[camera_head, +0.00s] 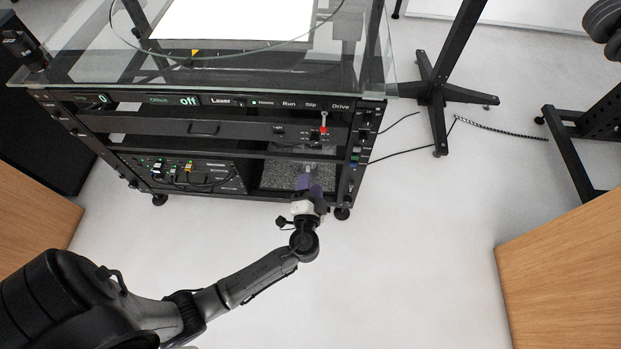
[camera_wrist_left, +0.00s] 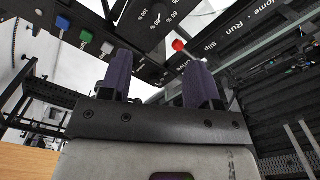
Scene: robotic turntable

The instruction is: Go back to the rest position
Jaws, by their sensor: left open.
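My left gripper (camera_head: 309,187) reaches from the lower left toward the front of the black equipment rack (camera_head: 215,128). In the left wrist view its two purple fingers (camera_wrist_left: 160,85) stand apart with nothing between them. A red knob (camera_head: 323,130) is on the rack's front, above the gripper in the head view. In the left wrist view the red knob (camera_wrist_left: 179,45) shows beyond the fingers, apart from them. My right gripper is in neither view.
A glass top (camera_head: 120,62) covers the rack, with a white sheet (camera_head: 235,18) on it. A black stand (camera_head: 437,95) is at the upper right. Wooden panels (camera_head: 565,275) stand at right and left (camera_head: 30,215). The white floor between is clear.

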